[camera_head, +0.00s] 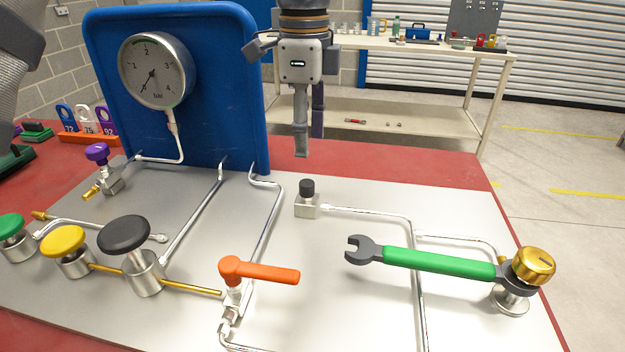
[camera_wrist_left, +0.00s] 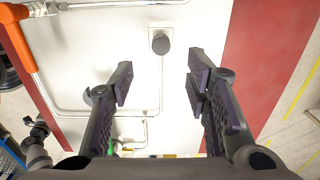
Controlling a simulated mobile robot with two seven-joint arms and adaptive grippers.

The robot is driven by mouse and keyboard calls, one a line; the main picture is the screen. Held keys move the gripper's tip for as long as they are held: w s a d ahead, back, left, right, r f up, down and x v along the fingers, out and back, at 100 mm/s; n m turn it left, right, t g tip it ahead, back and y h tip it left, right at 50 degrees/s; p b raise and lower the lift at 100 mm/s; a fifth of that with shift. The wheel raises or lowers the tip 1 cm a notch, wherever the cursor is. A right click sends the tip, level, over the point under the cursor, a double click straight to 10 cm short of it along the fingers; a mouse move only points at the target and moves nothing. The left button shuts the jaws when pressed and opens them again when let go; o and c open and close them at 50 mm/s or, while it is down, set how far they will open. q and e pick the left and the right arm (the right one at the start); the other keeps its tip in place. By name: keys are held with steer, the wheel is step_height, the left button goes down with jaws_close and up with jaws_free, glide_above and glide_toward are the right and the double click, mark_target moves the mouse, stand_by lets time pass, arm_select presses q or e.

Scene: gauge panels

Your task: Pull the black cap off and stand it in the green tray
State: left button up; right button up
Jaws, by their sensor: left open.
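The black cap (camera_head: 307,188) sits upright on a small square metal fitting (camera_head: 306,207) on the grey panel. In the left wrist view the cap (camera_wrist_left: 161,45) shows beyond the fingertips, close to midway between them. My left gripper (camera_head: 309,145) points down above and slightly behind the cap, apart from it. Its fingers are spread with nothing between them, as the left wrist view (camera_wrist_left: 158,82) also shows. A dark green tray-like thing (camera_head: 14,158) is at the left edge, partly cut off. My right gripper is not in view.
A blue board with a pressure gauge (camera_head: 157,70) stands behind the panel. An orange lever (camera_head: 268,273), a green-handled wrench (camera_head: 438,262), a large black knob (camera_head: 124,235), a yellow knob (camera_head: 63,241) and metal pipes surround the cap.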

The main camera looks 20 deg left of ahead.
mark_target(307, 183)
arm_select(q)
steer(key=shift+w+f, duration=0.1)
steer(key=shift+f, duration=4.45)
jaws_close()
steer(key=shift+r, duration=0.1)
steer(key=shift+r, duration=2.9)
